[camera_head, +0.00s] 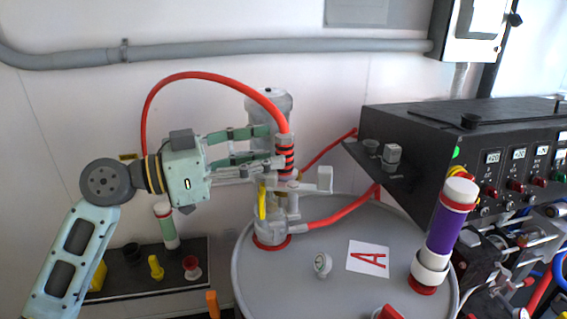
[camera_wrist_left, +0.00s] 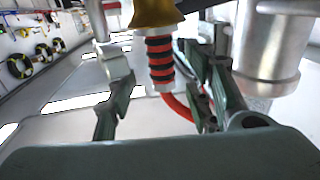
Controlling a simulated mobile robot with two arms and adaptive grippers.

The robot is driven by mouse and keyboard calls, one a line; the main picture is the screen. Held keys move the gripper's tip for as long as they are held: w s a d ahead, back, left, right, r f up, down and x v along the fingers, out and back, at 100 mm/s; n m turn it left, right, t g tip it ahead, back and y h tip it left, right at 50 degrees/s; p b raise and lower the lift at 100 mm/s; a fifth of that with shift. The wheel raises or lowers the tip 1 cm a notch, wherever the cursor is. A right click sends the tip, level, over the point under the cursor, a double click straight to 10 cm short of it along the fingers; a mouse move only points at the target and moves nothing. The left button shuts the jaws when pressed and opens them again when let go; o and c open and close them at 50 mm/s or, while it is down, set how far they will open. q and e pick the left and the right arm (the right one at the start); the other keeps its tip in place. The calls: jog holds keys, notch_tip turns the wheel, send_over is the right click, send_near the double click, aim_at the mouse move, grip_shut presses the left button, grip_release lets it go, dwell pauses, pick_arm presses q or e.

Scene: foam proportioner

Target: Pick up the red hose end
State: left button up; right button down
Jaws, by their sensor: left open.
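The red hose (camera_head: 215,78) arcs over from the left and comes down to its end, a black and red ribbed grip (camera_head: 286,158) beside the grey upright cylinder (camera_head: 268,104). In the left wrist view the ribbed hose end (camera_wrist_left: 159,60) lies between my two fingers, with a brass piece (camera_wrist_left: 156,12) at one end and the red hose at the other. My left gripper (camera_head: 274,150) is open around the hose end, with gaps visible on both sides in the wrist view. Its fingers partly hide the cylinder. My right gripper is not in view.
A black control panel (camera_head: 470,150) stands at right. A dark tray (camera_head: 150,280) with fittings lies at lower left.

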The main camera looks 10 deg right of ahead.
aim_at(283, 149)
pick_arm(q)
jog(key=d+p, duration=0.1)
jog(key=d, duration=0.1)
jog(key=w+d+p, duration=0.1)
jog(key=d, duration=0.1)
jog(key=shift+r, duration=0.1)
jog(key=shift+d+f, duration=0.2)
jog(key=shift+a, duration=0.15)
jog(key=c, duration=1.1)
grip_shut()
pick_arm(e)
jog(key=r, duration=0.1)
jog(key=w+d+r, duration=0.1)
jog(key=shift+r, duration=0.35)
pick_arm(q)
jog(key=shift+r, duration=0.1)
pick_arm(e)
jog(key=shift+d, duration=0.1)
